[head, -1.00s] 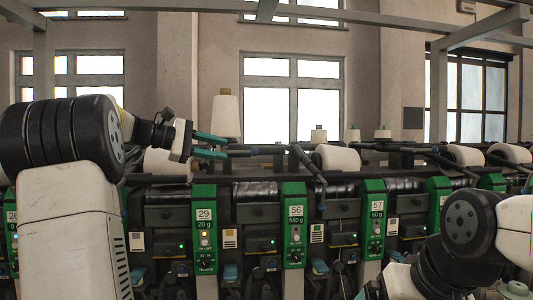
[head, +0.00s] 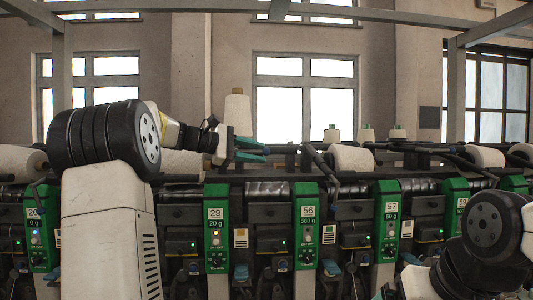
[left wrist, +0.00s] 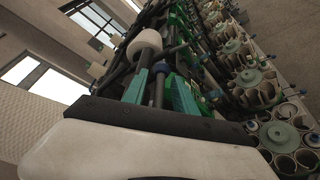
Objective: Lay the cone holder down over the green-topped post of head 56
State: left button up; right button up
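The post of head 56 (head: 307,228) is a green panel with a white number plate, right of centre in the head view. A dark, slanted arm (head: 320,164), which looks like the cone holder, stands raised above and beside it, left of a white cone (head: 351,157). My left gripper (head: 268,150) is open, its teal fingers apart and pointing right, to the left of this arm. In the left wrist view, a dark bar (left wrist: 160,90) shows between the open fingers; I cannot tell whether it is touched. My right gripper is out of view.
Green posts 29 (head: 216,235) and 57 (head: 387,225) flank head 56. A tall white cone (head: 237,115) stands behind my left gripper. A dark rail runs along the machine top. My right arm is low at the right.

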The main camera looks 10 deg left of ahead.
pick_arm(q)
grip_shut()
dwell(1.3)
